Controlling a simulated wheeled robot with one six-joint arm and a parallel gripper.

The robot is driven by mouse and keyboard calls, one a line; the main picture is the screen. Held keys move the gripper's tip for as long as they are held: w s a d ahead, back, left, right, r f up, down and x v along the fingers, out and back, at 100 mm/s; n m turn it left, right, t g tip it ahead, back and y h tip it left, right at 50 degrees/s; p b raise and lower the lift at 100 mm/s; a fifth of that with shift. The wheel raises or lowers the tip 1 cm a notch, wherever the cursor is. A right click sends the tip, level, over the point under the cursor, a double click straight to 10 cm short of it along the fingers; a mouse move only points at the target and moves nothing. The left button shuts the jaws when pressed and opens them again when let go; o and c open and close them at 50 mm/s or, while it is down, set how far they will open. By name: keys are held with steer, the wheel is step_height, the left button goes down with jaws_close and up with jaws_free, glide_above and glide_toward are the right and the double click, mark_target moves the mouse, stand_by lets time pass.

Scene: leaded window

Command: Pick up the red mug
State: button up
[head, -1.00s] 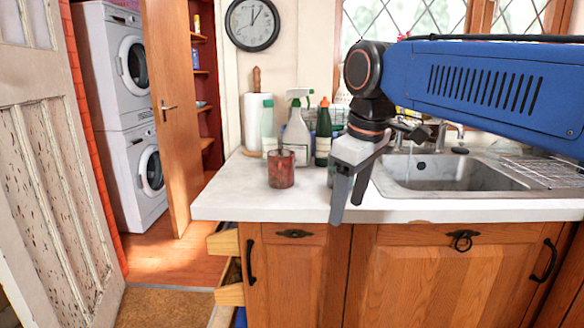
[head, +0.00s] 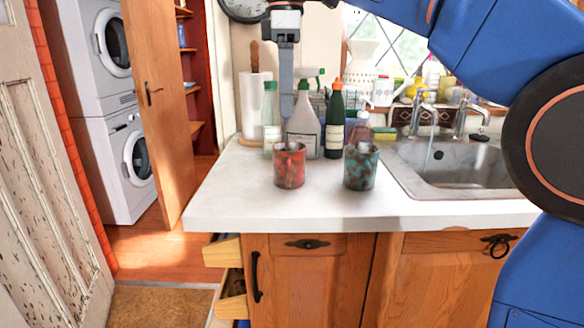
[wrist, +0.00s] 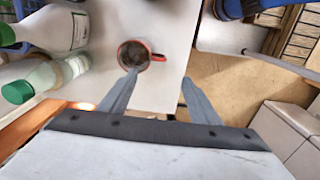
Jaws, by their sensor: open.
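The red mug (head: 289,165) stands upright on the white counter, left of a teal mug (head: 360,166) and apart from it. In the wrist view the red mug (wrist: 134,56) shows from above, its handle towards the right, beyond my left fingertip. My gripper (head: 287,112) hangs pointing down, above and behind the red mug in the head view, near the bottles. In the wrist view my gripper (wrist: 159,73) is open with nothing between its fingers. The mug lies near the left finger, not centred between the two.
A spray bottle (head: 304,130), a green bottle with an orange cap (head: 335,122) and a clear bottle (head: 271,125) stand behind the mugs. A sink (head: 455,170) lies to the right. The counter's front (head: 260,215) is clear. Drawers (head: 230,250) below stand open.

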mark_target(289, 161)
step_height(289, 161, down, 11)
steer(key=shift+f, duration=0.15)
steer(key=shift+w+d+f, duration=0.1)
steer(key=shift+w+f, duration=0.05)
steer(key=shift+f, duration=1.2)
steer(key=shift+w+d+f, duration=0.1)
steer(key=shift+f, duration=1.25)
steer(key=shift+c, duration=0.3)
jaws_close()
steer(key=shift+r, duration=0.1)
